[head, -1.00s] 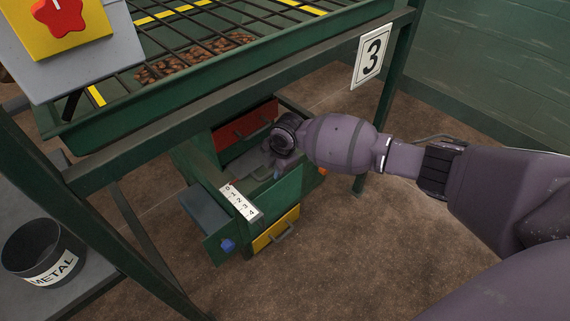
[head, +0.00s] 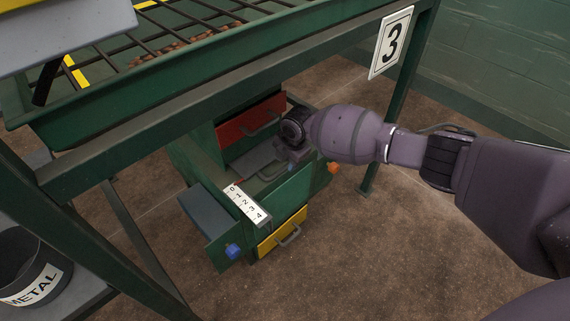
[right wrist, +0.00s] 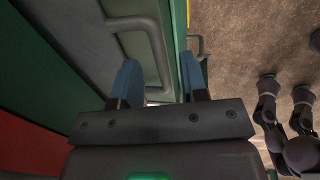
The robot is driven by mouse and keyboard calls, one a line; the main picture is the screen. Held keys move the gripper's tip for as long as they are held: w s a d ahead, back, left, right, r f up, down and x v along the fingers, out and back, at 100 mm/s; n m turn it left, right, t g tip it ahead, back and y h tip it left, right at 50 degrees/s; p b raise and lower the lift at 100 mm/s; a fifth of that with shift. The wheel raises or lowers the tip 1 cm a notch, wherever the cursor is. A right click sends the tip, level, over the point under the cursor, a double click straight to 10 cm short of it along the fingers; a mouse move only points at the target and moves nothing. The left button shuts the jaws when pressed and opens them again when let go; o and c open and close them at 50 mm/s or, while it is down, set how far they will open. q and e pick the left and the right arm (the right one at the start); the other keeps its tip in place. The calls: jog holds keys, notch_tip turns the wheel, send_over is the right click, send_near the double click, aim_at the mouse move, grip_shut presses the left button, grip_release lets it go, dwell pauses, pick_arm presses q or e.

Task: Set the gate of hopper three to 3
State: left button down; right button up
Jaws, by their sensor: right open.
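The hopper-three sign (head: 391,43) hangs on the green frame. Below it, a grey gate plate (head: 252,160) with a bar handle lies in a green housing, and the handle (right wrist: 152,38) shows in the right wrist view. A white scale (head: 246,203) marked 0 to 4 sits on the housing's near wall. I cannot read the gate's setting clearly. My right gripper (head: 283,163) is low over the gate. In the right wrist view its blue fingers (right wrist: 160,82) are open, with part of the handle and the green wall appearing between them. Contact is unclear. My left gripper is out of view.
A red drawer front (head: 250,119) is behind the gate, a yellow one (head: 282,232) below. A blue knob (head: 233,250) and an orange part (head: 333,168) stick out. Green legs and the hopper's rim (head: 200,95) frame the space. A METAL bin (head: 30,270) stands left.

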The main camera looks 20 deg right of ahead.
jog(key=shift+w+f+b, duration=0.25)
jog(key=shift+f+b, duration=0.05)
jog(key=shift+f, duration=0.8)
grip_shut()
